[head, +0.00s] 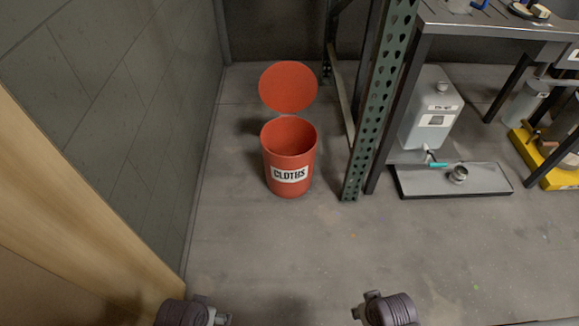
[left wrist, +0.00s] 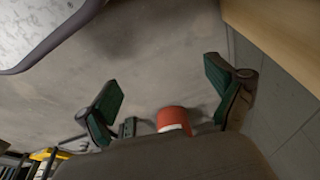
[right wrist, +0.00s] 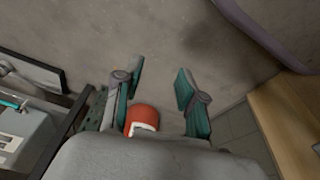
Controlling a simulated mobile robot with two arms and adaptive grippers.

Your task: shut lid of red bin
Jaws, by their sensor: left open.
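The red bin (head: 291,160) stands upright on the floor in the head view, with a label reading CLOTHS on its front. Its round red lid (head: 288,87) is raised behind the opening, so the bin is open at the top. Part of the bin shows small in the left wrist view (left wrist: 172,118) and in the right wrist view (right wrist: 142,116), partly hidden by my gripper bodies. My left gripper (left wrist: 160,76) is open and empty, its fingers wide apart. My right gripper (right wrist: 160,70) is open and empty, its fingers apart. Both are away from the bin.
A grey wall (head: 130,80) and a wooden panel (head: 80,200) are on the left. A green perforated rack post (head: 377,110) stands right of the bin. Beyond it are a white canister (head: 428,105) and a metal tray (head: 480,185). The floor before the bin is clear.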

